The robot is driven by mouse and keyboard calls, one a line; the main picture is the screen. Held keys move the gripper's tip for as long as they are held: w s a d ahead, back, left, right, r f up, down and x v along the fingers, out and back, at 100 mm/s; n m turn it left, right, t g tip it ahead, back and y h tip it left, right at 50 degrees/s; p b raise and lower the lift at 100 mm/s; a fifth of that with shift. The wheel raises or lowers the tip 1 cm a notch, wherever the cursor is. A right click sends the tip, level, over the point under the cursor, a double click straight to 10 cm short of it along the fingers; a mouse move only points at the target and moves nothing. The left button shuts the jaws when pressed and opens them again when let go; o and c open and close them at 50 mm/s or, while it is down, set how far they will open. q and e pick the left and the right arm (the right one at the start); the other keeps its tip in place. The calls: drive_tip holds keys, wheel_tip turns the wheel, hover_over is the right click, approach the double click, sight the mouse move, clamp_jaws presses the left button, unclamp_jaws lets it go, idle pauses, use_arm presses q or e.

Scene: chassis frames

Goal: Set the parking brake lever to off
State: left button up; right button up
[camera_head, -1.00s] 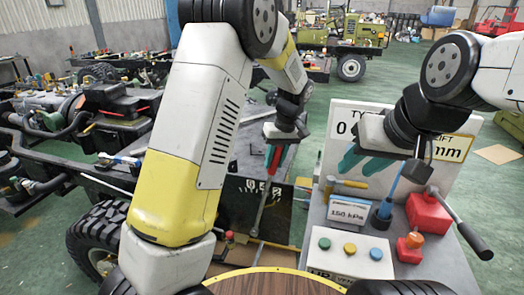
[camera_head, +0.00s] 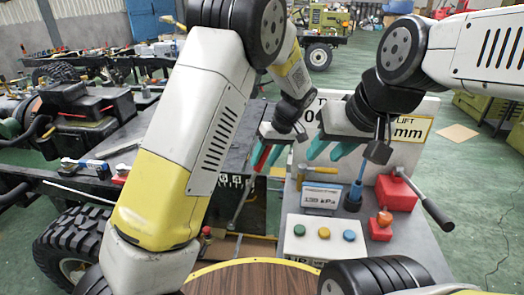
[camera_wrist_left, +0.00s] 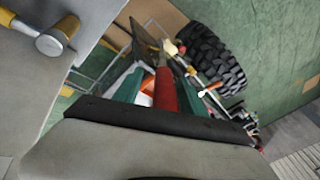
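The parking brake lever is a grey rod (camera_head: 240,204) with a red grip (camera_head: 262,156), tilted, its top leaning right in the head view. My left gripper (camera_head: 267,157) is at the red grip. In the left wrist view the red grip (camera_wrist_left: 166,91) stands between the two teal fingers (camera_wrist_left: 160,88). A narrow gap shows beside its left side, so the fingers look open around it; contact on the right side is unclear. My right gripper (camera_head: 332,150) is open and empty above the grey console. The lever's foot is partly hidden.
The console (camera_head: 415,258) carries a display box (camera_head: 319,198), a white button box (camera_head: 325,240), a red block with a black-handled lever (camera_head: 397,192), a blue-handled tool (camera_head: 356,190) and a yellow-handled hammer (camera_head: 318,171). A large tyre (camera_head: 70,240) and chassis frame lie left. A brown round top (camera_head: 245,278) is in front.

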use_arm(q)
drive_tip(key=v, duration=0.7)
drive_tip(key=shift+r, duration=0.35)
drive_tip(key=shift+s+d, duration=0.15)
drive_tip(key=shift+s, duration=0.05)
